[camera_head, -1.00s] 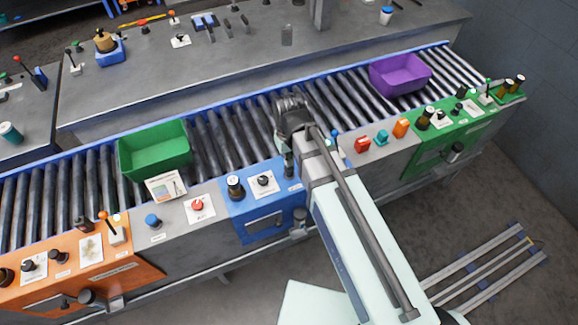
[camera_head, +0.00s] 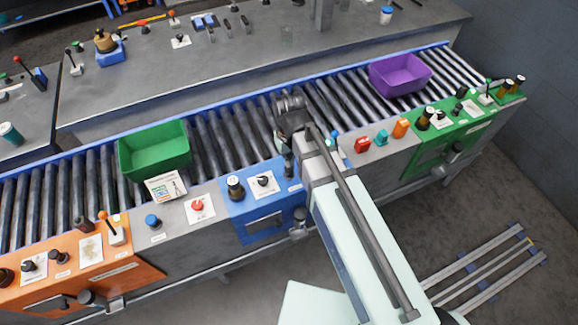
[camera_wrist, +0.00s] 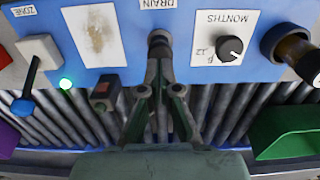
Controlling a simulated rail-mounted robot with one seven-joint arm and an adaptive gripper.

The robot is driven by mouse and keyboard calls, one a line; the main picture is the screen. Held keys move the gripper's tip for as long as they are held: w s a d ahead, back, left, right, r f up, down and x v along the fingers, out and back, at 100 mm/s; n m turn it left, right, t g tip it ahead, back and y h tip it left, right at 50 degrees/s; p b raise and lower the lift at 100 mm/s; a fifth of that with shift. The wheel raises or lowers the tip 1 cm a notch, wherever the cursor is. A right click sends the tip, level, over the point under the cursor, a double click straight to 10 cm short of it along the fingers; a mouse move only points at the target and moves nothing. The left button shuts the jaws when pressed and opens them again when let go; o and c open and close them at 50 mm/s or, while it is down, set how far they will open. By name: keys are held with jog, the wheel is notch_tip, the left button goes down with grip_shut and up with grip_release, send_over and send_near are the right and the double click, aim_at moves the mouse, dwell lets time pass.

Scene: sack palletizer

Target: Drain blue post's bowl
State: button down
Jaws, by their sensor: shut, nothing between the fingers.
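The blue post (camera_head: 246,207) stands at the conveyor's front edge, left of my arm in the head view. In the wrist view its blue panel (camera_wrist: 190,18) fills the top, with an upside-down DRAIN label. A dark round-topped control (camera_wrist: 159,37) stands beside that label. My gripper (camera_wrist: 160,62) is shut and empty, its fingers converging at this control; I cannot tell whether they touch it. In the head view my wrist hangs over the post's right side and hides part of it. I cannot identify a bowl for certain.
A green crate (camera_head: 154,158) and a purple crate (camera_head: 400,76) stand on the rollers. An orange post (camera_head: 120,272) and a green post (camera_head: 437,148) flank the line.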

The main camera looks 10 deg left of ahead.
jog(key=shift+f+b, duration=0.75)
jog(key=shift+f, duration=0.7)
dwell(0.3)
jog(key=shift+r, duration=0.1)
dwell(1.8)
jog(key=shift+r+p, duration=2.65)
jog(key=shift+r, duration=0.85)
jog(key=shift+f, duration=0.1)
jog(key=d+f+m, duration=0.3)
jog(key=d+f, duration=0.2)
jog(key=d, duration=0.5)
jog(key=d+f+m, duration=0.2)
jog(key=d+f, duration=0.3)
jog(key=d, duration=0.6)
jog(key=d+f+m, duration=0.3)
jog(key=d+f, duration=0.2)
jog(key=d, duration=0.5)
jog(key=s+f+g+b, duration=0.2)
jog(key=s+f+g, duration=0.1)
jog(key=s+f, duration=0.8)
jog(key=s+f+g+b, duration=0.3)
jog(key=s+f, duration=0.9)
jog(key=s, duration=0.6)
jog(key=shift+s+f+g, duration=0.15)
jog(key=shift+f+g, duration=0.05)
jog(key=shift+g, duration=0.2)
